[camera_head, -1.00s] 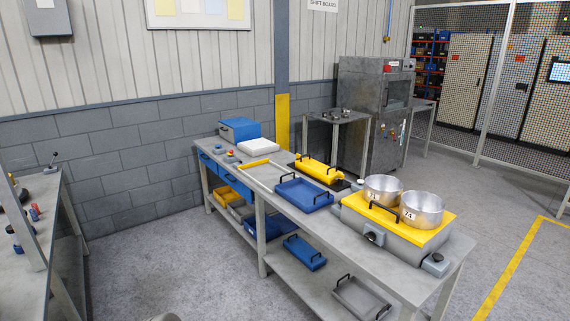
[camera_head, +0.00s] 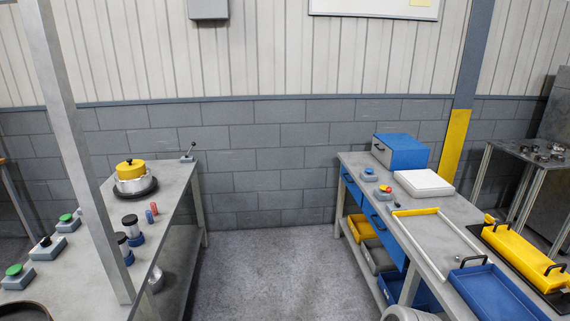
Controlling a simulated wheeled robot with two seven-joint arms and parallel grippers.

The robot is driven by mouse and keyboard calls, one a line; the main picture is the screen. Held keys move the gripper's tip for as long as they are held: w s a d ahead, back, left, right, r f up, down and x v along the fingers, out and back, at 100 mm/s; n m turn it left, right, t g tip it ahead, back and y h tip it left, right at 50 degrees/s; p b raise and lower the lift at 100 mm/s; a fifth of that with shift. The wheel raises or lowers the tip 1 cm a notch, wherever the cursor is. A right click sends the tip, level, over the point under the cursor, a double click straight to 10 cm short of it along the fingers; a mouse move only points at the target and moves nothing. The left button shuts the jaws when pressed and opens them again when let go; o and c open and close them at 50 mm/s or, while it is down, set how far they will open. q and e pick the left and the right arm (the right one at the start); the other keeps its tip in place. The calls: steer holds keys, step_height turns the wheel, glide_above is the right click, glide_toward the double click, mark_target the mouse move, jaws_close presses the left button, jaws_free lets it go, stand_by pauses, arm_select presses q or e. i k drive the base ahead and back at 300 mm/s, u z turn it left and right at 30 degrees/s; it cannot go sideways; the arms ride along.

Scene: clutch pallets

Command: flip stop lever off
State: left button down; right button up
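A small lever (camera_head: 189,151) with a dark knob stands on a grey base at the far end of the left bench (camera_head: 174,180). Its arm leans up and to the right. I cannot tell from here whether this is the stop lever or which setting it is in. Neither of my grippers shows in the head view.
The left bench also holds a yellow-topped round pot (camera_head: 130,171), green button boxes (camera_head: 18,273) and dark-capped cylinders (camera_head: 131,226). A grey post (camera_head: 75,150) rises at its front. The right bench (camera_head: 408,215) carries a blue box (camera_head: 400,151) and trays. Clear floor (camera_head: 265,260) lies between.

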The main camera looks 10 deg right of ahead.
mark_target(388, 190)
steer(key=z, duration=0.15)
steer(key=i, duration=2)
steer(key=z, duration=1.15)
steer(key=i, duration=1.05)
steer(key=z, duration=0.6)
